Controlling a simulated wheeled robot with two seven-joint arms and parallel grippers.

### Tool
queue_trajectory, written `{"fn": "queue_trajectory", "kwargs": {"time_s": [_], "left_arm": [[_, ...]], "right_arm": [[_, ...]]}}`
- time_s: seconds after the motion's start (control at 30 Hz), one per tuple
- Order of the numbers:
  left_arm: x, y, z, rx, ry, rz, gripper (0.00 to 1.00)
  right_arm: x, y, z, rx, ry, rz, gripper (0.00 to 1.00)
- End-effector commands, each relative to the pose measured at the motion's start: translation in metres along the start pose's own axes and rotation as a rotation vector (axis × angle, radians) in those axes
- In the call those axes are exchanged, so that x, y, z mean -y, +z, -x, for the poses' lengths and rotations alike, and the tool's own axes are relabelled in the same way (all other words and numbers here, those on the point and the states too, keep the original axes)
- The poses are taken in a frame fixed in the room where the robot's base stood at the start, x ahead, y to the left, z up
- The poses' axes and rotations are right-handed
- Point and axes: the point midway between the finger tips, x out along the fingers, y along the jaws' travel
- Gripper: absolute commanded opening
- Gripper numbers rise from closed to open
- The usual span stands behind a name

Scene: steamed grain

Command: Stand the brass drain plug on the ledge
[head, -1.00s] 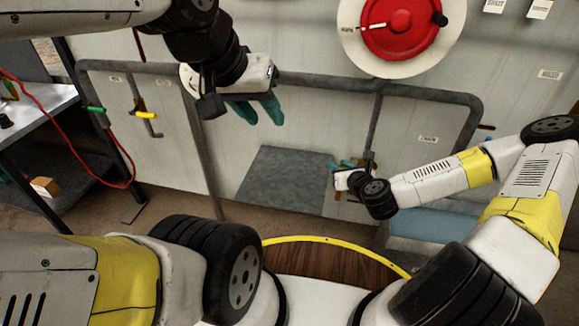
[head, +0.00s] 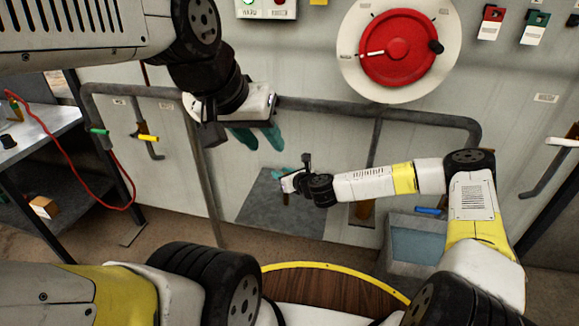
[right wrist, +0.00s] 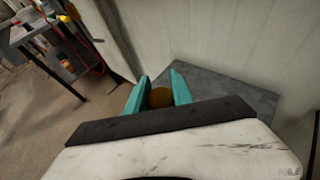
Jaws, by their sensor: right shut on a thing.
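My right gripper (head: 279,174) is shut on a brownish round thing, likely the brass drain plug (right wrist: 160,97), which sits between its two teal fingers in the right wrist view. In the head view the plug is too small and hidden to make out clearly. The gripper is in front of or above a grey slab, likely the ledge (head: 262,215), by the wall; the gap between them is hard to judge. The slab also shows beyond the fingers in the right wrist view (right wrist: 215,78). My left gripper (head: 258,138) is open and empty, higher up before the wall.
A grey rail (head: 330,107) runs along the pale wall behind both grippers. A basin (head: 418,243) with a blue handle (head: 428,210) stands right of the slab. A red wheel (head: 398,47) is on the wall above. A side table (head: 40,128) stands at left.

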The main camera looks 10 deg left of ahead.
Motion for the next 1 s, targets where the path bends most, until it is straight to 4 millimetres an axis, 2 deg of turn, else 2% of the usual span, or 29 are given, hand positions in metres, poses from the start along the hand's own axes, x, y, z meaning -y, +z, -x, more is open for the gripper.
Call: {"fn": "queue_trajectory", "kwargs": {"time_s": [0.27,0.47,0.83,0.87,0.93,1.0], "left_arm": [[0.0,0.0,0.0,0.0,0.0,0.0,0.36],[0.0,0.0,0.0,0.0,0.0,0.0,0.36],[0.0,0.0,0.0,0.0,0.0,0.0,0.36],[0.0,0.0,0.0,0.0,0.0,0.0,0.36],[0.0,0.0,0.0,0.0,0.0,0.0,0.36],[0.0,0.0,0.0,0.0,0.0,0.0,0.36]], "right_arm": [[0.001,0.006,-0.021,0.0,0.0,0.001,0.0],[0.001,-0.024,-0.031,-0.001,0.0,-0.001,0.0],[0.002,-0.029,-0.033,0.0,-0.001,-0.001,0.0],[0.002,-0.029,-0.033,-0.001,-0.001,-0.001,0.34],[0.002,-0.029,-0.033,-0.001,-0.001,0.0,0.47],[0.002,-0.029,-0.033,-0.001,0.0,0.0,0.5]]}}
